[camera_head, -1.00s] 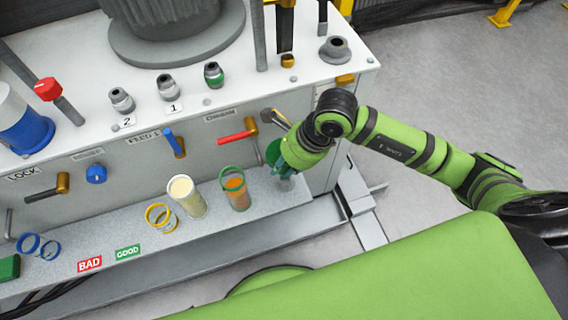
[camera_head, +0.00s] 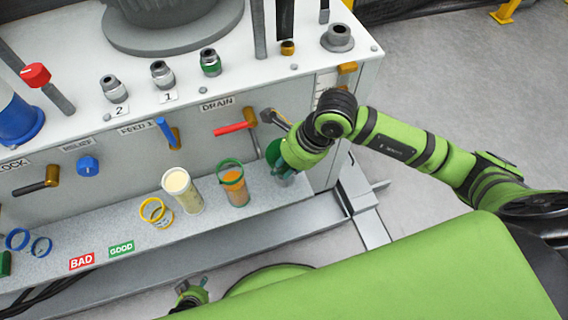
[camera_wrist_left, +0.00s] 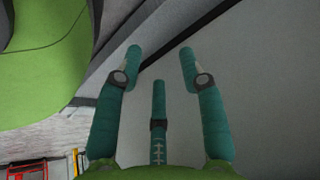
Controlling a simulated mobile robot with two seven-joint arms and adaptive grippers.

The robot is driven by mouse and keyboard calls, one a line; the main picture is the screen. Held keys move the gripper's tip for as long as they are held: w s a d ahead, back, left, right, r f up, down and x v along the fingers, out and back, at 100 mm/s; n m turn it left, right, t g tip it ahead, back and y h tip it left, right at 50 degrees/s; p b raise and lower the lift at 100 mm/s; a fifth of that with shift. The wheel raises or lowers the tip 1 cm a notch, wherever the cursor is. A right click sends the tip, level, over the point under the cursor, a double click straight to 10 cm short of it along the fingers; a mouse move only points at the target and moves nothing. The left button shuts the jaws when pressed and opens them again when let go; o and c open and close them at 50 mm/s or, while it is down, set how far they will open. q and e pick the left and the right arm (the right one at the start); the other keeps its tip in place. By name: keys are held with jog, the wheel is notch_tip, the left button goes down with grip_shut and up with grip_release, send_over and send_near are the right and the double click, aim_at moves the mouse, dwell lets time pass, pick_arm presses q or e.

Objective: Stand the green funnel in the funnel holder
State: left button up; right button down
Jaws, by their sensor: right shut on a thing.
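The green funnel (camera_head: 273,151) is at my right gripper (camera_head: 283,172), near the right end of the grey ledge. The gripper is shut on it, and the fingers and wrist hide part of the funnel. I cannot tell for sure which fixture is the funnel holder; a grey round socket with a dark hole (camera_head: 338,38) stands on the top surface at the right. My left gripper shows at the bottom of the head view (camera_head: 190,291). In the left wrist view (camera_wrist_left: 160,62) its fingers are spread with nothing between them.
A red-handled valve (camera_head: 233,128) projects from the panel left of the right gripper. Grey fittings (camera_head: 162,75) stand on top.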

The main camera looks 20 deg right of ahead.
jog(key=shift+f+b, duration=0.55)
jog(key=shift+f, duration=0.25)
jog(key=shift+f+b, duration=0.5)
jog(key=shift+f, duration=0.05)
pick_arm(q)
jog(key=shift+w+d+f+g+b, duration=0.2)
jog(key=shift+w+d+g+b, duration=0.15)
jog(key=shift+g, duration=0.15)
pick_arm(e)
jog(key=shift+f, duration=0.3)
jog(key=c, duration=1.1)
grip_release()
jog(key=shift+o, duration=0.2)
pick_arm(q)
jog(key=shift+s, duration=0.1)
